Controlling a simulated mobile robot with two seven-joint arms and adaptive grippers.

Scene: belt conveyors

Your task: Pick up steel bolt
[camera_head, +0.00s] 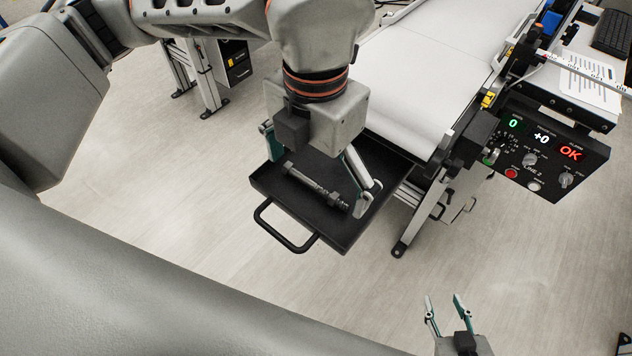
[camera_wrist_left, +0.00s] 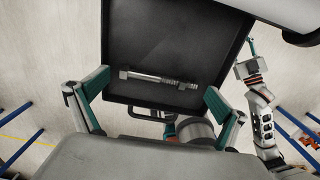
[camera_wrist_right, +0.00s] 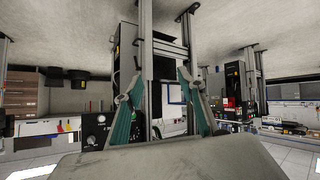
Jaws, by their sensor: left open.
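The steel bolt (camera_head: 312,186) lies in a black tray (camera_head: 335,239) at the end of the conveyor. It has a head at one end and a nut near the other. In the left wrist view the bolt (camera_wrist_left: 160,79) lies crosswise on the tray floor (camera_wrist_left: 165,40), between and beyond the open fingers. My left gripper (camera_head: 318,165) is over the tray with its fingers spread wide, one toward each end of the bolt. Whether a finger touches the bolt cannot be told. My right gripper (camera_head: 447,312) is open and empty, low at the bottom right, away from the tray.
The tray has a front handle (camera_head: 284,228). A white conveyor belt (camera_head: 430,60) stands behind it. A control panel (camera_head: 545,150) with lit displays is at the right. A keyboard (camera_head: 612,32) and paper lie at the top right. The floor in front is clear.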

